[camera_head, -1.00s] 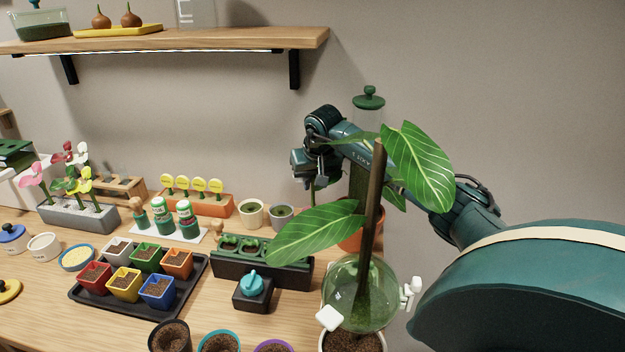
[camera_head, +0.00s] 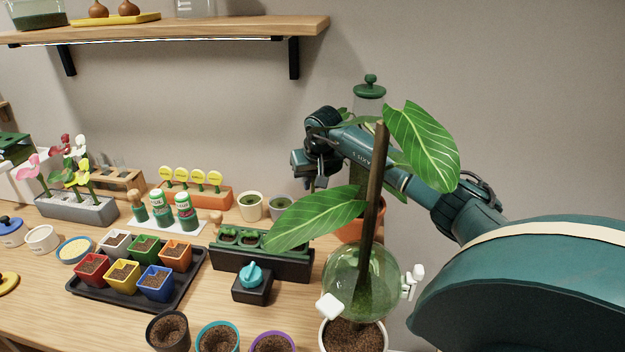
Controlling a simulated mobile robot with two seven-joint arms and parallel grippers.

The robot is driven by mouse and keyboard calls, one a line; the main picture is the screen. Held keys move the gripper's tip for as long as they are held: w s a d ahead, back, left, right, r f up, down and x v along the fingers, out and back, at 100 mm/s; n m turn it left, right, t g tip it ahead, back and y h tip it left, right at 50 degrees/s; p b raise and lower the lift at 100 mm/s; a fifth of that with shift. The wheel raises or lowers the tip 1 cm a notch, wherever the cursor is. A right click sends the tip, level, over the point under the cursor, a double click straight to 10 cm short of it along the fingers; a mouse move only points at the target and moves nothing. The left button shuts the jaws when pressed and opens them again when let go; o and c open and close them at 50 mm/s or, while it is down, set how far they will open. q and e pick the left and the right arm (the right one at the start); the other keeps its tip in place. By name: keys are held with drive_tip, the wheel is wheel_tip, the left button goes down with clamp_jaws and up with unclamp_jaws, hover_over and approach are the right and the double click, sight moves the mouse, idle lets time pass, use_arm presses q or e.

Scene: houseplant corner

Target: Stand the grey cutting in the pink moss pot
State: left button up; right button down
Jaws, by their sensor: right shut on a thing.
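My right gripper (camera_head: 314,172) hangs over the back of the table, in front of the wall, pointing down. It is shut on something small. Leaves of a large plant in front hide much of its fingertips, so I cannot make out the grey cutting for sure. Two small round pots with green moss stand to the left of and below the gripper: a cream one (camera_head: 251,206) and a grey one (camera_head: 280,207). I cannot pick out a pink moss pot; the large leaf may hide it. My left gripper is not in view.
A black planter (camera_head: 262,265), a tray of coloured pots (camera_head: 187,292) and an orange planter with yellow labels (camera_head: 205,200) crowd the table. A shelf (camera_head: 180,40) hangs above left.

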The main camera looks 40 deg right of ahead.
drive_tip(key=shift+f+b, duration=0.35)
drive_tip(key=shift+f, duration=0.35)
drive_tip(key=c, duration=0.9)
unclamp_jaws()
drive_tip(key=shift+c, duration=0.2)
drive_tip(key=shift+r, duration=0.1)
drive_tip(key=shift+r+p, duration=0.95)
drive_tip(key=shift+r, duration=0.15)
drive_tip(key=shift+r+p, duration=1.65)
drive_tip(key=shift+r, duration=0.7)
